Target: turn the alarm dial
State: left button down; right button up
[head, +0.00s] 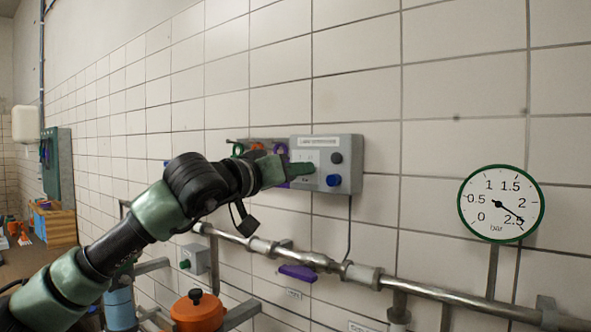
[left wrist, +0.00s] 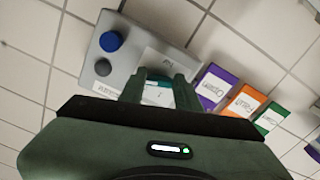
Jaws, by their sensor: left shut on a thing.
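A grey control box (head: 352,172) is fixed to the tiled wall, with a white label strip on top, a black knob (head: 337,158) and a blue knob (head: 333,180) on its right. The left wrist view also shows the box (left wrist: 126,62), its blue knob (left wrist: 109,41) and black knob (left wrist: 103,67). My left gripper (head: 303,168) is at the box's left front, over a white scale plate (left wrist: 158,60). Its fingers (left wrist: 160,78) are shut on the dial there, which they mostly hide. My right gripper is not in view.
Purple (left wrist: 216,86), orange (left wrist: 243,100) and green (left wrist: 271,118) labelled tags hang beside the box. Below run a metal pipe (head: 318,260) with a purple lever (head: 298,272) and an orange pot-like part (head: 198,312). A pressure gauge (head: 500,204) stands at right.

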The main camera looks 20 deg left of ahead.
pick_arm(q)
jog(key=shift+f+m+p, duration=0.2)
jog(key=shift+m+p, duration=0.05)
jog(key=shift+m, duration=0.7)
jog(key=shift+f+m+p, duration=0.15)
jog(key=shift+m+p, duration=0.05)
jog(key=shift+m, duration=0.75)
jog(key=shift+w, duration=0.1)
jog(key=c, duration=1)
grip_release()
jog(key=shift+r, duration=0.15)
jog(key=b+v, duration=0.3)
jog(key=v, duration=0.5)
